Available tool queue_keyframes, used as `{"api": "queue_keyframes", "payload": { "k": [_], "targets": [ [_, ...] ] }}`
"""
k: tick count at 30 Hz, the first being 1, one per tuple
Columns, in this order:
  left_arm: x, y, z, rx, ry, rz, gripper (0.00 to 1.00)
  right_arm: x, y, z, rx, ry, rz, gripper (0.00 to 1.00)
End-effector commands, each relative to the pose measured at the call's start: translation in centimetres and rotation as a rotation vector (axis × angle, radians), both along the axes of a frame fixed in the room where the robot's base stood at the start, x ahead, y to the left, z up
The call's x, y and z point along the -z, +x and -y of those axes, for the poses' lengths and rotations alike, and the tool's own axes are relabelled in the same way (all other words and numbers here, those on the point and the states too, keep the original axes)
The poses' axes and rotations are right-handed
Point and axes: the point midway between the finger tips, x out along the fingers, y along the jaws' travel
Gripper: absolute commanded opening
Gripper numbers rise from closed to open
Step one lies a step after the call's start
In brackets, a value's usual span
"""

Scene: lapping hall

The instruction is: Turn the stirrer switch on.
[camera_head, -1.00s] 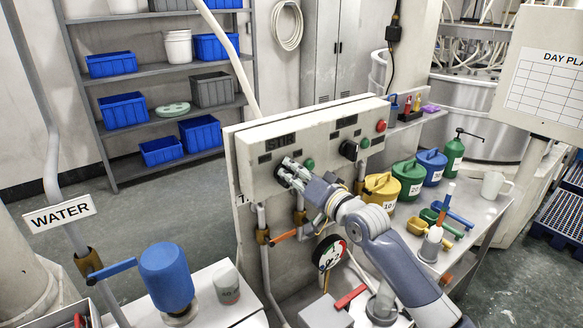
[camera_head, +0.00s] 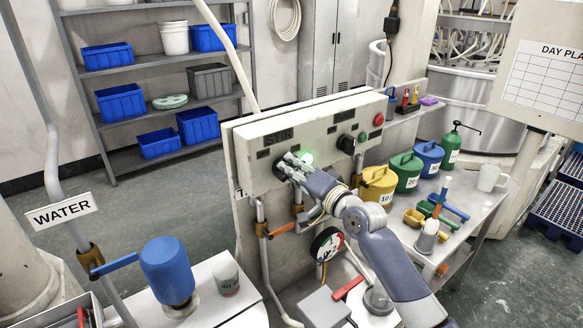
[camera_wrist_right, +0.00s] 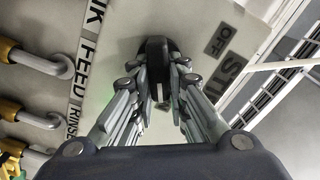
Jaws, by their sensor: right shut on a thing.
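The stirrer switch is a black rotary knob (camera_head: 277,171) under the STIR label (camera_head: 279,135) on the front of the pale control box (camera_head: 325,140). My right gripper (camera_head: 286,165) is shut on this knob and covers much of it. In the right wrist view the two fingers (camera_wrist_right: 158,82) sit on either side of the black knob (camera_wrist_right: 157,48), with an OFF plate (camera_wrist_right: 222,40) beside it. The green lamp (camera_head: 306,158) beside the switch glows. My left gripper is not in view.
A second black knob (camera_head: 346,144) and a red button (camera_head: 379,119) are farther right on the box. Below are pipes with orange-handled valves and a gauge (camera_head: 326,246). Yellow (camera_head: 379,186), green and blue cans stand on the right bench.

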Motion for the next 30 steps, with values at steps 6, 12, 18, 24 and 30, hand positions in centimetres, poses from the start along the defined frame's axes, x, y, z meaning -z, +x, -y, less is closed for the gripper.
{"api": "queue_keyframes", "payload": {
  "k": [6,12,18,24,30],
  "targets": [
    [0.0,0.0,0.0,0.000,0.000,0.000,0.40,0.1,0.0,0.0,0.000,0.002,-0.003,0.26],
    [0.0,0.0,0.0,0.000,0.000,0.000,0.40,0.1,0.0,0.0,-0.001,0.001,-0.002,0.35],
    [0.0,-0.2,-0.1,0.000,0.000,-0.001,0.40,0.0,-0.1,0.0,0.000,0.001,-0.001,0.35],
    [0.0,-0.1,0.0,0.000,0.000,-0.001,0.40,0.1,-1.4,1.0,0.001,0.000,0.000,0.35],
    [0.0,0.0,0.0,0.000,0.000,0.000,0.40,0.2,-4.2,3.1,0.000,-0.001,-0.002,0.35]
  ]
}}
